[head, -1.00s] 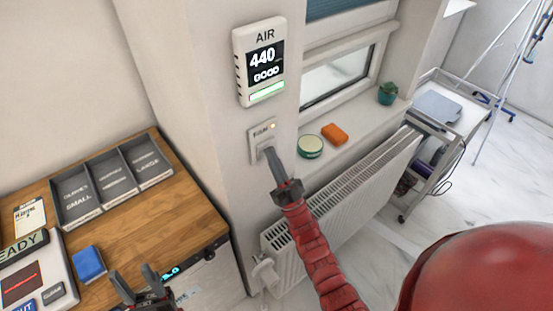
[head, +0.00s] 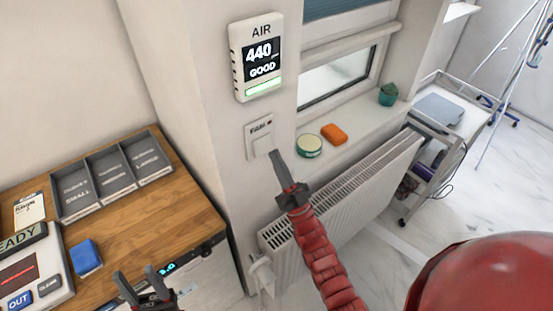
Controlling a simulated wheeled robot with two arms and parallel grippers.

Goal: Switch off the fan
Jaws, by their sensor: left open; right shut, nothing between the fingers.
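The fan switch (head: 259,137) is a white wall plate labelled FAN, below the air monitor. Its small indicator looks dark. My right gripper (head: 276,155) is shut and empty, with its tip just below and right of the switch; it looks clear of the plate. My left gripper (head: 138,279) is open and empty at the bottom left, in front of the wooden counter. The fan itself is not identifiable in this view.
A radiator (head: 345,205) stands under the sill, which holds a green-lidded tin (head: 309,146), an orange block (head: 334,134) and a small plant pot (head: 388,95). A divided tray (head: 110,177) sits on the counter.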

